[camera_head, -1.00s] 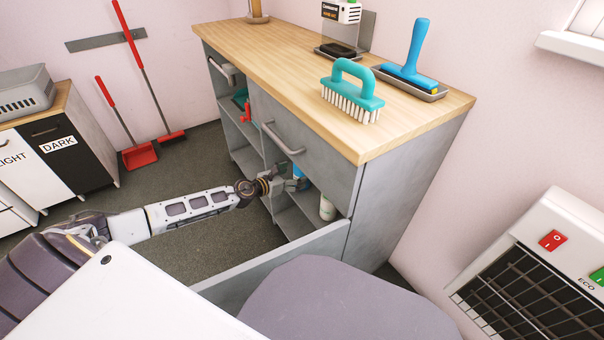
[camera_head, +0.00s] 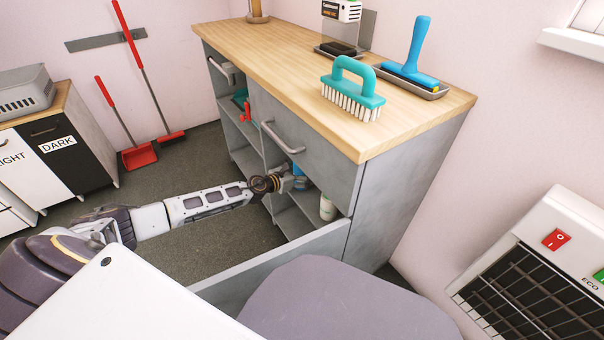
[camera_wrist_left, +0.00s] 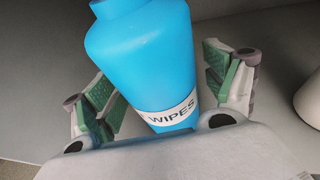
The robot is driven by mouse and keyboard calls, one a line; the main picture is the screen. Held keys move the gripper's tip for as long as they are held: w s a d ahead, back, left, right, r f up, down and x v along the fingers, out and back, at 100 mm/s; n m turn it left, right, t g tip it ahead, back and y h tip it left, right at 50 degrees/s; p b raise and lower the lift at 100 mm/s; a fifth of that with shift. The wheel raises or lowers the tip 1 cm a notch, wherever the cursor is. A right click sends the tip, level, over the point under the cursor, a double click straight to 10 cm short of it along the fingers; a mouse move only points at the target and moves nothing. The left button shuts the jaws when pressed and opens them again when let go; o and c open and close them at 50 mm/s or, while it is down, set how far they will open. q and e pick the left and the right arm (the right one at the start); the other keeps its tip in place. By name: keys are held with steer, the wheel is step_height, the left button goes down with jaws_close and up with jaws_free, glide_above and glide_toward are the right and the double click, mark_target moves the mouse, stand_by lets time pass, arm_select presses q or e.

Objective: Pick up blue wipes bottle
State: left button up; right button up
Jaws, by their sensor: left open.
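The blue wipes bottle (camera_wrist_left: 150,60) fills the middle of the left wrist view, with a white label reading WIPES near its lower end. In the head view only a small blue part of the bottle (camera_head: 300,172) shows inside the open cabinet, partly behind my gripper. My left gripper (camera_wrist_left: 165,80) is open, with one green-padded finger on each side of the bottle and a visible gap on the right side. In the head view my left gripper (camera_head: 288,184) reaches into the cabinet's lower compartment. My right gripper is not in view.
A whitish bottle (camera_head: 327,207) stands on the shelf to the right of the blue one; its pale edge shows in the wrist view (camera_wrist_left: 309,98). The open cabinet door (camera_head: 275,262) stands in front. A handled drawer front (camera_head: 310,135) is above the compartment.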

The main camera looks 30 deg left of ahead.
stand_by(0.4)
arm_select(q)
steer(key=c, duration=1.3)
steer(key=shift+c, duration=0.2)
steer(key=shift+r, duration=0.2)
